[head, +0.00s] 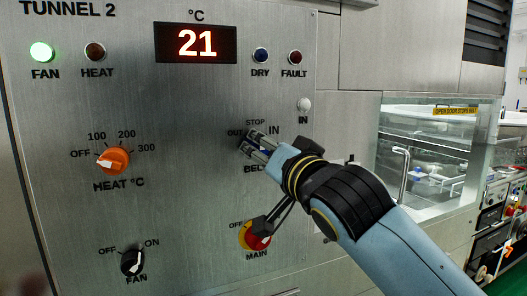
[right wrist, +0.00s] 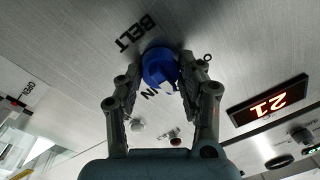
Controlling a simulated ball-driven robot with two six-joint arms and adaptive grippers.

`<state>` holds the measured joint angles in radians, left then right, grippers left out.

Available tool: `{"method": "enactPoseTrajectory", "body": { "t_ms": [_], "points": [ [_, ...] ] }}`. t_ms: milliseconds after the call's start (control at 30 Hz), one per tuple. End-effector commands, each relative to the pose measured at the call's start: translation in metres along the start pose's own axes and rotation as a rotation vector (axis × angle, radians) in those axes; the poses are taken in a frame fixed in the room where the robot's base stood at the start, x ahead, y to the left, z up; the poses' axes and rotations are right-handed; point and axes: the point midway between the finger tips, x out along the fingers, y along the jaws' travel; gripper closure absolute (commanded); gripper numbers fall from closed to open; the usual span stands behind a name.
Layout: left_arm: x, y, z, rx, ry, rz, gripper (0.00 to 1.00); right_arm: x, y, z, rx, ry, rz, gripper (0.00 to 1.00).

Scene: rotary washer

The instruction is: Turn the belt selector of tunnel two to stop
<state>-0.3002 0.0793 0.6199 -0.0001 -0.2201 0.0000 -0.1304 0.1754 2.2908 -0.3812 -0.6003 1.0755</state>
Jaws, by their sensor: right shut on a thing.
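The belt selector is a blue knob (right wrist: 158,66) on the steel panel of tunnel two, seen in the right wrist view beside the word BELT. In the head view my right gripper (head: 250,143) covers most of it, among the labels OUT, STOP and IN. My right gripper is shut on the knob, with one finger on each side, as the right wrist view also shows (right wrist: 162,70). My left gripper is not in view.
The panel (head: 200,200) also carries an orange heat knob (head: 113,160), a black fan knob (head: 132,262) and a red and yellow main switch (head: 254,236) just below my right gripper. The green FAN lamp (head: 41,52) is lit. The display (head: 196,43) reads 21. A glass door (head: 430,150) stands to the right.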

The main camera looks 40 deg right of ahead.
Motion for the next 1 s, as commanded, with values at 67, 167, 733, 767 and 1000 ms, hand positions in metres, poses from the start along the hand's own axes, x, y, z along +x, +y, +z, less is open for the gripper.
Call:
{"method": "enactPoseTrajectory", "body": {
  "t_ms": [67, 167, 733, 767, 1000],
  "points": [
    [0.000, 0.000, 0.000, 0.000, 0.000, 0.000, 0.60, 0.000, 0.000, -0.001, -0.001, 0.001, -0.001, 0.94],
    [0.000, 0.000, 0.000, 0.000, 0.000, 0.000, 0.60, 0.000, 0.000, -0.001, -0.001, 0.001, -0.001, 0.51],
    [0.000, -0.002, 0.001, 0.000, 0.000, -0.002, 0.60, -0.026, 0.000, 0.001, -0.001, -0.001, 0.000, 0.38],
    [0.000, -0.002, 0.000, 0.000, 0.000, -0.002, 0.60, -0.032, 0.001, 0.001, -0.002, -0.002, 0.000, 0.38],
    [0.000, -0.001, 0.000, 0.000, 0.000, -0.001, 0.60, -0.068, 0.000, 0.001, -0.001, -0.001, 0.000, 0.38]
  ]
}}
